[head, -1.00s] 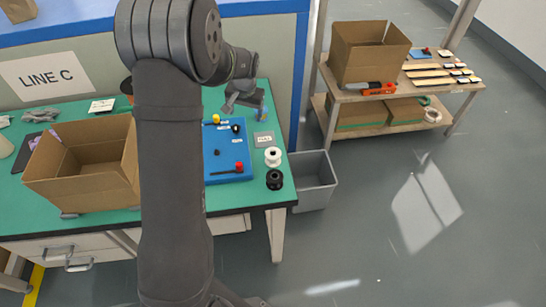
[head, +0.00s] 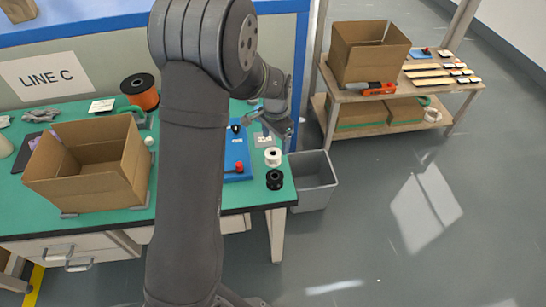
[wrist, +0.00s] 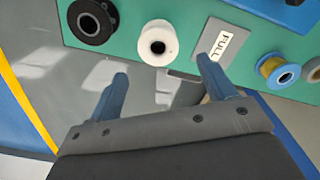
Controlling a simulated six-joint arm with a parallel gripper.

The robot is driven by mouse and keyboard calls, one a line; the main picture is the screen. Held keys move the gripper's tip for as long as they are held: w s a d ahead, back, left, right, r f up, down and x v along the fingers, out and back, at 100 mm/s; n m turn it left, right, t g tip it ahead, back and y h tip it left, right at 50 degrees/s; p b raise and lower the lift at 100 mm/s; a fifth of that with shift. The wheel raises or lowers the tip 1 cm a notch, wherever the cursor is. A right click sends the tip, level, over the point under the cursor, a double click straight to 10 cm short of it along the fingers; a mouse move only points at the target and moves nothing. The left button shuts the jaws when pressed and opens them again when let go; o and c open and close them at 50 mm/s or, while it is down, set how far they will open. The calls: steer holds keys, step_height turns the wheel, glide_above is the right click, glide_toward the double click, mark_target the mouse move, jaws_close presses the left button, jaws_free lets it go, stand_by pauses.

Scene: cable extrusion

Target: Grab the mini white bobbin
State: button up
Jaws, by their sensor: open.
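The mini white bobbin (head: 273,157) stands on the green table near its right edge. In the wrist view the white bobbin (wrist: 158,43) shows from above with a dark centre hole, beyond and between the fingertips. My gripper (head: 284,131) is above the table's right side, just behind the bobbin in the head view. In the wrist view my gripper (wrist: 162,68) has its two blue-grey fingers wide apart with nothing between them. The fingers appear apart from the bobbin.
A black bobbin (head: 275,180) stands beside the white one. A grey plate marked FULL (wrist: 222,44) lies on the other side. A blue board (head: 236,155), a cardboard box (head: 75,197) and an orange spool (head: 140,91) are on the table. A grey bin (head: 316,182) stands below the edge.

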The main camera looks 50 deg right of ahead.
mark_target(273, 154)
steer(key=shift+w+a+f, duration=0.1)
steer(key=shift+a+f, duration=0.1)
steer(key=shift+f, duration=1.55)
steer(key=shift+a+f, duration=0.2)
steer(key=shift+f, duration=1.55)
steer(key=c, duration=1.1)
